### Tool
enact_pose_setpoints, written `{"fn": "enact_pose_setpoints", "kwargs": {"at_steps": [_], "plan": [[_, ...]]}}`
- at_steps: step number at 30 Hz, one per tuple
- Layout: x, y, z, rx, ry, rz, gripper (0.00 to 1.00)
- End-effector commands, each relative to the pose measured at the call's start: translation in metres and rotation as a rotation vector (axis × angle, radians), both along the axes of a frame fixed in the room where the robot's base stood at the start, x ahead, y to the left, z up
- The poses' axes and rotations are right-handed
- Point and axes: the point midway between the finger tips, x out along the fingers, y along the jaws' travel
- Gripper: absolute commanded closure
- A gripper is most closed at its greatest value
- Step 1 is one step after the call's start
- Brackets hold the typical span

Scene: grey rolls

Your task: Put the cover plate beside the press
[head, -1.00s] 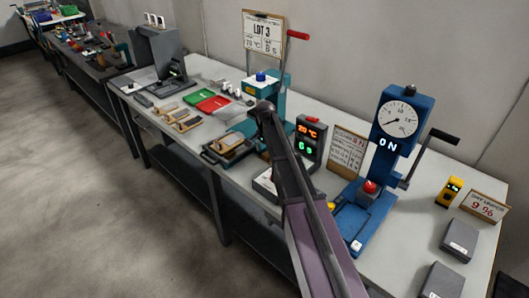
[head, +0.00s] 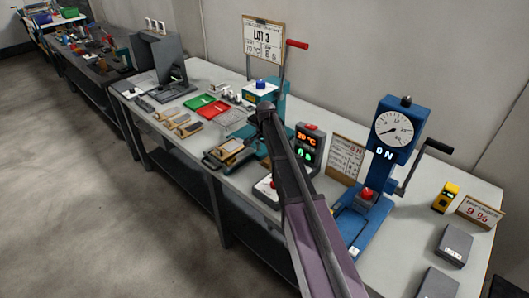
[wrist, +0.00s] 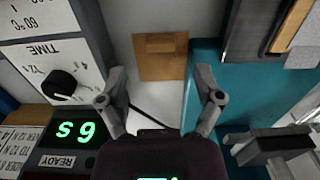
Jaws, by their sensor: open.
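A tan square plate with a darker brown bar across its top, which I take to be the cover plate (wrist: 160,66), lies flat on the white table top in the wrist view. It sits between a control box and the teal press base (wrist: 236,75). My gripper (wrist: 160,82) is open, with nothing between its fingers; the plate shows just beyond the fingertips. I cannot tell how high above it they are. In the head view the teal press (head: 277,112) with its red-ended lever is partly behind my arm, and the plate and gripper are hidden.
The control box (head: 308,146) with a lit display stands right of the teal press, its time knob (wrist: 62,84) close to the left finger. A blue gauge press (head: 392,130) stands farther right. Red (head: 214,108) and green trays and several wood-backed pieces lie to the left.

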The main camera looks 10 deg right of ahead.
Motion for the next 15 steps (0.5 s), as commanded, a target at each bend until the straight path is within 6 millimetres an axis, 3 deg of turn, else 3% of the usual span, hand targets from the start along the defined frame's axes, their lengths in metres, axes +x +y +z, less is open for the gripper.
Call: {"fn": "enact_pose_setpoints", "kwargs": {"at_steps": [1, 15], "plan": [[0.0, 0.0, 0.009, 0.0, 0.0, 0.0, 0.16], [0.0, 0.0, 0.049, 0.0, 0.0, 0.0, 0.16]]}}
